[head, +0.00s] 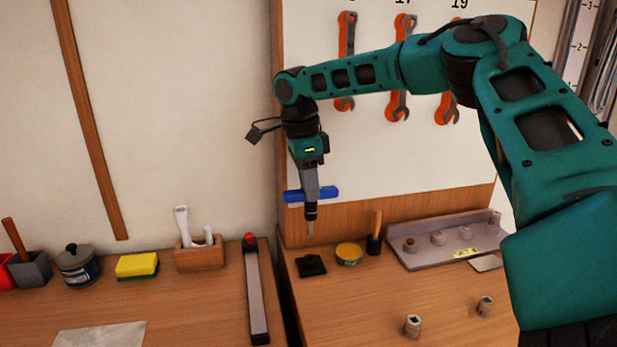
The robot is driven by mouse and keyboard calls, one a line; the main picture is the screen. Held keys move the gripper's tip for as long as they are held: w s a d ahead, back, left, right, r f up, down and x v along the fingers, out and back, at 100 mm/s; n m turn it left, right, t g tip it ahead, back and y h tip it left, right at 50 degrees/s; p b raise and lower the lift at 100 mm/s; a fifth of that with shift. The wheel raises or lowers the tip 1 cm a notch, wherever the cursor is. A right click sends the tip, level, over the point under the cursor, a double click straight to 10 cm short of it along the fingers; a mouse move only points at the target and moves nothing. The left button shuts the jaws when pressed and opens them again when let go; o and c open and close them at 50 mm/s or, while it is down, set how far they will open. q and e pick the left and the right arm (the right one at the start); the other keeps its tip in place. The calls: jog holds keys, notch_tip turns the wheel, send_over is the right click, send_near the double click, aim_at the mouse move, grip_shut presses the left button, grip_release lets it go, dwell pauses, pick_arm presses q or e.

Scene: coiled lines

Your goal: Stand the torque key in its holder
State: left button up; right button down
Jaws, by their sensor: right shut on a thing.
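The torque key has a blue cross handle (324,192) and a dark shaft with a pale tip pointing down. My right gripper (308,187) is shut on the blue handle and holds the key about upright, clear of the bench. A low black square block (312,266), which looks like the holder, sits on the right bench below the key. The key's tip appears just above and apart from the block. Its exact offset in depth I cannot tell. My left gripper is not in view.
Right of the block are a yellow-topped tin (349,254), a black stand with a wooden handle (374,241) and a grey socket rail (440,252). Two loose sockets (412,325) (485,306) stand nearer. Wrenches (397,107) hang behind. A long red-ended bar (257,295) lies left.

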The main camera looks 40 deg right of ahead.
aim_at(309, 220)
jog(key=shift+f, duration=0.6)
notch_tip(309, 220, down, 2)
jog(key=shift+f, duration=0.15)
jog(key=shift+f+b, duration=0.65)
jog(key=shift+f, duration=0.6)
jog(key=shift+r, duration=0.15)
jog(key=shift+r, duration=0.1)
jog(key=shift+p, duration=0.3)
